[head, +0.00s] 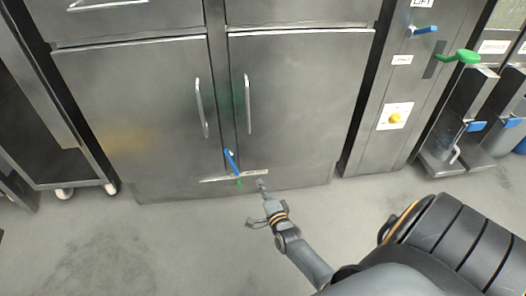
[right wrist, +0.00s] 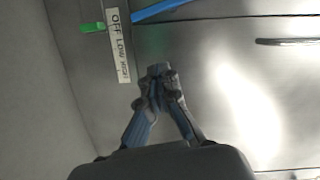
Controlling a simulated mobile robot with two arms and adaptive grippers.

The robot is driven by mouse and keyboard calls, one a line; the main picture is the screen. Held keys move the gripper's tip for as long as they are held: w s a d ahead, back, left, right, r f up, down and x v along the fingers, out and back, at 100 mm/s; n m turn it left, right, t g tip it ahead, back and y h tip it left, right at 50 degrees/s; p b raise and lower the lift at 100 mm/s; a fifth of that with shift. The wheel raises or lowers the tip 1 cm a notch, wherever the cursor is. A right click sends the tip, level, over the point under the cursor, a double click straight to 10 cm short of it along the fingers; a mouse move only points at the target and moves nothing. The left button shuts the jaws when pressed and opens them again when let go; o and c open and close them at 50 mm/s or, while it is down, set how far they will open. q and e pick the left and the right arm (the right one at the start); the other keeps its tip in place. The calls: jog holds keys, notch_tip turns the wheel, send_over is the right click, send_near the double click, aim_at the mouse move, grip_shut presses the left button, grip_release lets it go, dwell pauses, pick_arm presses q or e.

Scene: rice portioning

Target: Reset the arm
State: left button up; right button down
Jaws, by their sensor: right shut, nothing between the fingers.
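My right arm comes in from the lower right in the head view and reaches toward the foot of the steel cabinet. My right gripper (head: 262,185) is shut and empty, near the label strip (head: 235,176) at the bottom of the cabinet doors. In the right wrist view the fingertips (right wrist: 158,72) meet, with nothing between them. The label strip (right wrist: 118,45), reading "OFF LOW HIGH", shows ahead of them. I cannot tell the exact gap between gripper and cabinet. My left gripper is not in view.
A blue lever (head: 231,162) and a green tab (head: 238,182) are close to the gripper. Cabinet doors (head: 140,110) with metal handles (head: 247,103) stand ahead. A wheeled rack (head: 90,168) is at left. Floor in front is clear.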

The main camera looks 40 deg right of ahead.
jog(key=shift+s+a, duration=0.2)
jog(key=shift+s, duration=0.4)
